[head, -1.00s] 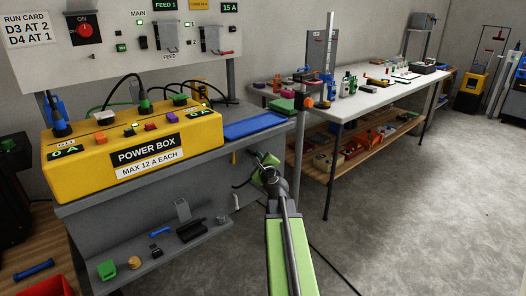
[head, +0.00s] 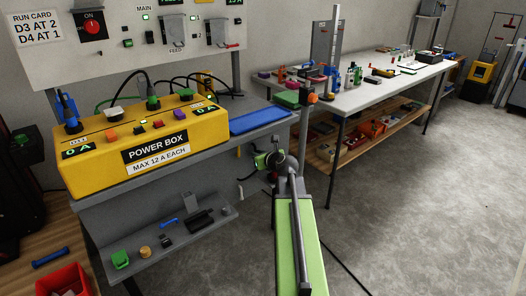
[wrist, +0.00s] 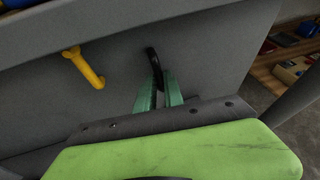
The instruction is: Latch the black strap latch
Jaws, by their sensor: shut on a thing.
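In the wrist view, the green fingers of my gripper (wrist: 158,92) are shut on a small black curved piece, which looks like the black strap latch (wrist: 153,60). The piece stands up from between the fingertips against the grey side panel of the bench. Its lower part is hidden by the fingers. I cannot tell whether it is latched. In the head view, my gripper (head: 268,160) is at the right end of the grey bench, below the blue tray, and the latch is too small to make out.
A yellow hook (wrist: 84,68) sticks out of the same grey panel, left of my fingers. The yellow power box (head: 145,145) and a blue tray (head: 265,120) stand on the bench top. A white table (head: 375,85) stands behind to the right. The floor at right is open.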

